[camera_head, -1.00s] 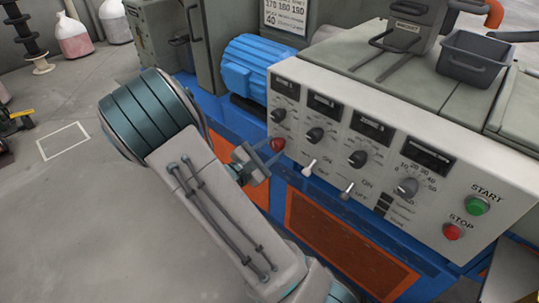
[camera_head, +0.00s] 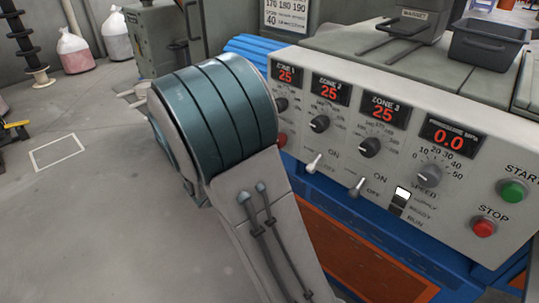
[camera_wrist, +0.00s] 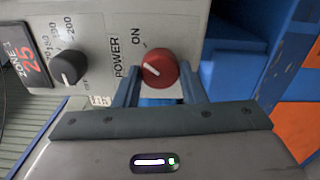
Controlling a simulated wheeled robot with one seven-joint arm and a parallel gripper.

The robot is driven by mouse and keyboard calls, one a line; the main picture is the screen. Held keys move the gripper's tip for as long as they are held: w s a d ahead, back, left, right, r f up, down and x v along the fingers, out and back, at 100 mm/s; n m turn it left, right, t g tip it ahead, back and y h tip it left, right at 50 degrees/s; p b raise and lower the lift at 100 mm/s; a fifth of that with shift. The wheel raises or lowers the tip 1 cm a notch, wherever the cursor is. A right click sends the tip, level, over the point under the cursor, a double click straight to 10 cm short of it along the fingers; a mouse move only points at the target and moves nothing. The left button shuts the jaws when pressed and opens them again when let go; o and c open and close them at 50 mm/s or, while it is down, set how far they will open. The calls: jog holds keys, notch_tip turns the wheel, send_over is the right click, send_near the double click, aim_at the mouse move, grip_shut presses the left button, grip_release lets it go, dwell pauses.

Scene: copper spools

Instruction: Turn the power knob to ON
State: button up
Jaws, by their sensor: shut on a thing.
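The red power knob (camera_wrist: 163,62) is on the white control panel, next to the words POWER and ON in the wrist view. A white mark shows on its face. My gripper (camera_wrist: 159,72) is shut on the knob, with one blue-grey finger on each side of it. In the head view a sliver of the red knob (camera_head: 282,140) shows at the edge of my arm, which hides my gripper.
Black zone knobs (camera_head: 369,147) and two toggle switches (camera_head: 313,163) sit to the right of the power knob. The green START button (camera_head: 513,192) and red STOP button (camera_head: 484,227) are at the far right. A white lamp (camera_head: 402,193) is lit.

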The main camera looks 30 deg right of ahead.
jog(key=shift+d+f+m+b, duration=0.1)
jog(key=shift+f+m+b, duration=0.05)
jog(key=shift+m+b, duration=0.5)
jog(key=o, duration=1)
jog(key=p+v, duration=0.3)
jog(key=v, duration=1.1)
jog(key=shift+r, duration=0.2)
jog(key=shift+d, duration=0.1)
